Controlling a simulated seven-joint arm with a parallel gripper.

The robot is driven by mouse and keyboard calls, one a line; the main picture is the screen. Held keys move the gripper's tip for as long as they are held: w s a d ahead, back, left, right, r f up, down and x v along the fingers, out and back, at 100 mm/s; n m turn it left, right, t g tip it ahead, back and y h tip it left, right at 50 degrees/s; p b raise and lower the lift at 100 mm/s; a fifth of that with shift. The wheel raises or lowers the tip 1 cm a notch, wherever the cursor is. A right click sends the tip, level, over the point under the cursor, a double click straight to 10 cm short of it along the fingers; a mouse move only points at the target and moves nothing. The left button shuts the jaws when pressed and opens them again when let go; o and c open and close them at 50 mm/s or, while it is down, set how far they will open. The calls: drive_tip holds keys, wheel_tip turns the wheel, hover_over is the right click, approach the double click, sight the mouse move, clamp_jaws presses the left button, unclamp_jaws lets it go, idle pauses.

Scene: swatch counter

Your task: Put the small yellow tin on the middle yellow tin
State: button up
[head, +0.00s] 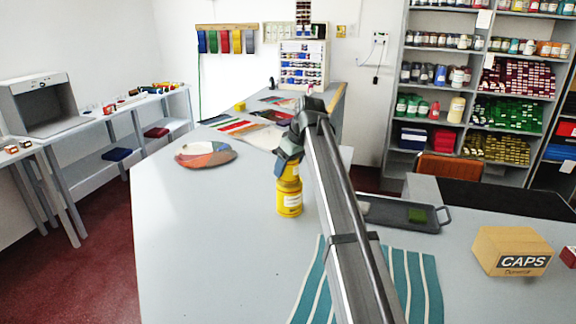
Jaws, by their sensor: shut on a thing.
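A yellow tin with a pale label (290,203) stands upright on the grey counter, left of my arm. Directly above it shows a narrower yellow tin part (291,174), lined up with the tin below and seeming to touch it. My gripper (286,159) is at the top of this stack, shut on the small yellow tin. The fingers and arm hide much of the held tin, so I cannot tell where it ends and any middle tin begins, or whether they touch.
A round multicoloured palette (206,154) lies left of the stack. A dark tray (395,213) with a green piece, a striped teal cloth (416,280) and a CAPS box (511,251) are to the right. The counter's left front is clear.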

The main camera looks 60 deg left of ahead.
drive_tip(key=o, duration=1.3)
drive_tip(key=shift+f, duration=0.1)
drive_tip(key=shift+c, duration=0.2)
drive_tip(key=v, duration=1.2)
drive_tip(key=shift+r, duration=0.25)
